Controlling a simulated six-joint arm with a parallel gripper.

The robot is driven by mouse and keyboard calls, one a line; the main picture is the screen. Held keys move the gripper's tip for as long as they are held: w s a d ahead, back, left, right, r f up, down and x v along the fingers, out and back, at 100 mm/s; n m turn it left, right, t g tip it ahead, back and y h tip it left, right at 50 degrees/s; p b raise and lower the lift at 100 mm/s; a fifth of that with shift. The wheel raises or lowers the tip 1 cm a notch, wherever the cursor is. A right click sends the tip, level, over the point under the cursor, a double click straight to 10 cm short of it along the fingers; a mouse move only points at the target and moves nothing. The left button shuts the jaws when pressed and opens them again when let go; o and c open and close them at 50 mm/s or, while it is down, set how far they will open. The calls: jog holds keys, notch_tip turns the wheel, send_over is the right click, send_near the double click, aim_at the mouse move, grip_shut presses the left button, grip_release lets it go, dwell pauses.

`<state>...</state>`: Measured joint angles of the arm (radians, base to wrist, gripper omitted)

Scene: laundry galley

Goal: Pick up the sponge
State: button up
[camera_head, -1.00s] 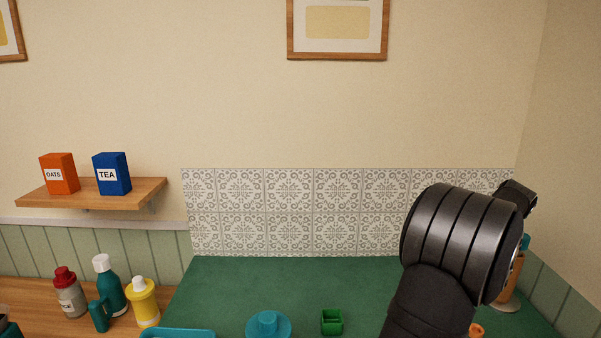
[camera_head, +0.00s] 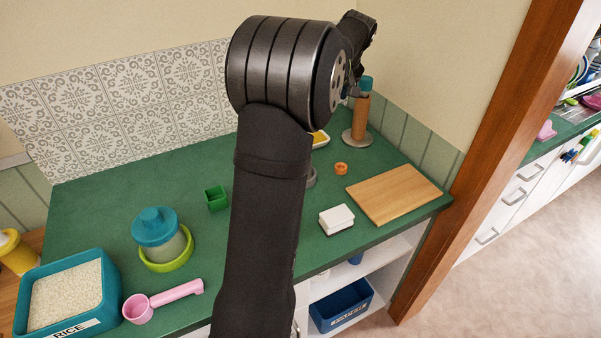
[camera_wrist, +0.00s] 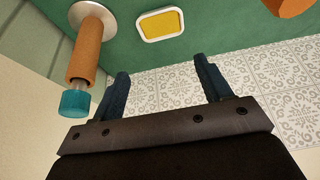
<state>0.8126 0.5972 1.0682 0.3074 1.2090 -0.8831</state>
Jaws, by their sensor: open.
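No thing is plainly marked as the sponge. A white block with a darker line along its side (camera_head: 337,219) lies on the green counter left of the cutting board. A yellow rectangle in a white rim (camera_wrist: 162,24) is at the top of the wrist view. It shows in part behind my arm in the head view (camera_head: 320,139); I cannot tell whether it is a sponge in a dish. My gripper (camera_wrist: 160,68) is open and empty, with its fingers apart over the wall tiles in the wrist view.
A brown cylinder with a teal top (camera_head: 361,115) stands on a round base near my gripper. A cutting board (camera_head: 394,194), an orange ring (camera_head: 341,169), a green box (camera_head: 217,199), a teal-lidded jar (camera_head: 157,232), a pink scoop (camera_head: 165,299) and a rice bin (camera_head: 113,287) occupy the counter.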

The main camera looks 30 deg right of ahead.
jog(key=s+a+n+g+h, duration=0.3)
jog(key=s+a+n+g, duration=0.1)
jog(key=s+a+n, duration=0.75)
jog(key=n+h, duration=0.1)
jog(key=n, duration=0.5)
send_near(336, 215)
jog(key=shift+g, duration=0.3)
jog(key=x, duration=0.5)
jog(key=shift+w+d, duration=0.15)
jog(key=shift+w, duration=0.1)
jog(key=shift+h, duration=0.3)
jog(key=shift+a+x, duration=0.1)
jog(key=shift+x, duration=1.3)
jog(key=shift+a+x, duration=0.15)
jog(key=shift+x, duration=1.2)
jog(key=shift+f, duration=0.1)
jog(key=shift+c, duration=0.2)
jog(key=c, duration=1)
